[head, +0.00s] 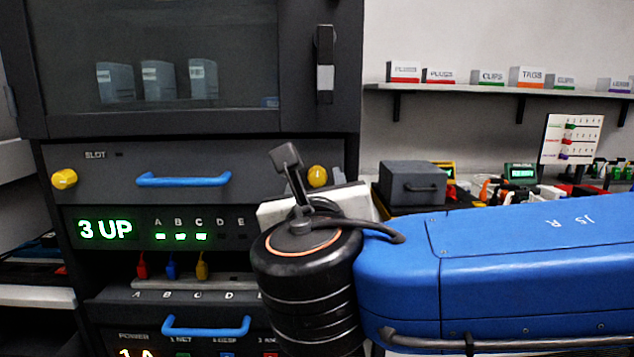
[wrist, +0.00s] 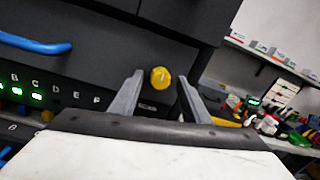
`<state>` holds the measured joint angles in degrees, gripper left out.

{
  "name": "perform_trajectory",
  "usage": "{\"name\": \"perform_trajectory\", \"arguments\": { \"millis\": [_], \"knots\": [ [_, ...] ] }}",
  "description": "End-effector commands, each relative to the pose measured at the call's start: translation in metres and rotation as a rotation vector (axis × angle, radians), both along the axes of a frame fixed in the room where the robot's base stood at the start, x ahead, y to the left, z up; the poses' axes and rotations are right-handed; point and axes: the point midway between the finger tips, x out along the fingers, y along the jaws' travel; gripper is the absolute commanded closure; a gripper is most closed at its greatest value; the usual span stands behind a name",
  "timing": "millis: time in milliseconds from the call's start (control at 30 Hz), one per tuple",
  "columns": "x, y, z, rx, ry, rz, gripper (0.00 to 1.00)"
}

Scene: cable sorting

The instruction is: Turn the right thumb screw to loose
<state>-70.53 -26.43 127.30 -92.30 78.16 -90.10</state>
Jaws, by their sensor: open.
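The left thumb screw (head: 64,179) is a yellow knob at the panel's other end.
A blue handle (head: 184,180) crosses the SLOT panel. Below it, a green display (head: 105,229) reads 3 UP, with coloured plugs (head: 171,266) under lettered ports. A glass-door cabinet (head: 160,60) is above. A grey box (head: 412,182) and a cluttered bench lie to the right.

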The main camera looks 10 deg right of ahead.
Motion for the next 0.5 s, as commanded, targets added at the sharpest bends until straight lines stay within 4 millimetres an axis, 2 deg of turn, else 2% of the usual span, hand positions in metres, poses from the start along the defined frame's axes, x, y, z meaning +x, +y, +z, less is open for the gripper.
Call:
{"name": "perform_trajectory", "arguments": {
  "millis": [300, 333, 400, 500],
  "knots": [
    [0.0012, -0.0002, 0.0, 0.0, 0.0, 0.0, 0.57],
    [0.0012, -0.0002, 0.0, 0.0, 0.0, 0.0, 0.62],
    [0.0012, -0.0001, 0.0, 0.0, 0.0, 0.0, 0.79],
    [0.0012, -0.0001, 0.0, 0.0, 0.0, 0.0, 0.98]
  ]
}}
